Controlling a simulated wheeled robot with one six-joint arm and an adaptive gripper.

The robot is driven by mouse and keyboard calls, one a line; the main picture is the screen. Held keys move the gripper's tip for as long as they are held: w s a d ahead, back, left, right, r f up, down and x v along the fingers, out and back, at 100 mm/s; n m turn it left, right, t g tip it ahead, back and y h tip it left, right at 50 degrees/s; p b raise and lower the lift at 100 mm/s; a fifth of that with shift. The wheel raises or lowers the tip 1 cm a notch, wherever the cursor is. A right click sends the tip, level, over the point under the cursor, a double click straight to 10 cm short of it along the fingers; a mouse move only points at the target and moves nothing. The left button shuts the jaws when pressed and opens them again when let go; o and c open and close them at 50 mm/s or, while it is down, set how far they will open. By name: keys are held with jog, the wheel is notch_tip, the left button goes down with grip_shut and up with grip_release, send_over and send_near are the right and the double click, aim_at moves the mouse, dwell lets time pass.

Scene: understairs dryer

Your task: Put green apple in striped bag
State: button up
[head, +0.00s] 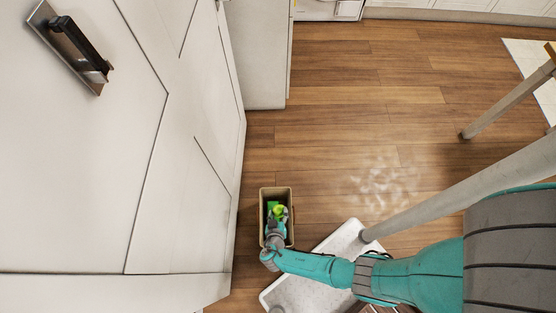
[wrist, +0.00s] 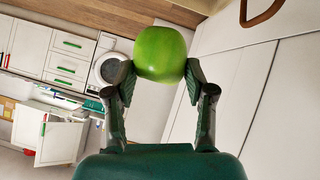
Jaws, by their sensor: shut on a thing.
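The green apple (wrist: 160,53) is pinched between the two fingertips of my gripper (wrist: 160,76) in the wrist view. In the head view the apple (head: 280,211) is small at the end of my arm, and my gripper (head: 277,222) appears over an open tan-rimmed bin (head: 263,212). I cannot tell its height above the bin. No striped bag shows clearly. A brown, light-lined patch (head: 372,308) at the bottom edge of the head view is mostly hidden by my arm, and I cannot tell what it is.
A white speckled mat (head: 335,247) lies right of the bin, below my arm. Wooden floor (head: 370,110) is open ahead. Table legs (head: 510,100) are at right. The wrist view shows a washing machine (wrist: 108,68).

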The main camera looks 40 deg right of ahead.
jog(key=shift+f, duration=0.85)
jog(key=o, duration=1.3)
jog(key=v, duration=1.2)
jog(key=shift+s+d, duration=0.1)
